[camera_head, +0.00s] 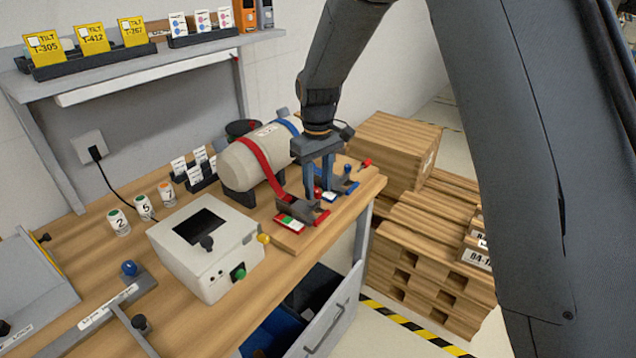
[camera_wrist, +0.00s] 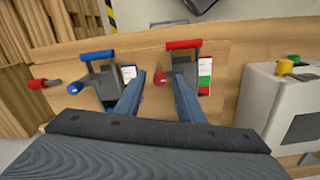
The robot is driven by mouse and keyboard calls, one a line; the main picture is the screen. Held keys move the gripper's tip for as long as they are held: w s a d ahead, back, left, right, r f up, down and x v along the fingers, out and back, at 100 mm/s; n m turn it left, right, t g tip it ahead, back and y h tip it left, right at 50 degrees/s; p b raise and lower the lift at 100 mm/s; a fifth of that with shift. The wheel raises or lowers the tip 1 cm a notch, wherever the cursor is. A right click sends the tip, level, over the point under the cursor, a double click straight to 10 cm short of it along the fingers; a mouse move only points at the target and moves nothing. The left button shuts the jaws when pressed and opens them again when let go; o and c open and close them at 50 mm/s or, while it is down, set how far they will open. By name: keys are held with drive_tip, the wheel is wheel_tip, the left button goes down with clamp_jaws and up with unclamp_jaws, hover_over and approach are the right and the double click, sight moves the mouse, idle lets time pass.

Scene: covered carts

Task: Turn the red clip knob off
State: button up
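The red clip (camera_head: 295,209) stands at the bench's front right, by the end of the red strap. It has a red handle, a grey body and a panel with green, white and red areas. In the wrist view the red clip (camera_wrist: 184,62) has a small red knob (camera_wrist: 160,78) on its left side. My gripper (camera_wrist: 158,80) points down over it, with its fingers apart and the knob between their tips. I cannot tell whether either finger touches it. In the head view my gripper (camera_head: 318,190) partly hides the knob.
A strapped tank (camera_head: 255,155) lies behind the clips. A white box (camera_head: 205,245) with knobs stands left. Wooden crates (camera_head: 395,145) stand beyond the bench.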

clamp_jaws()
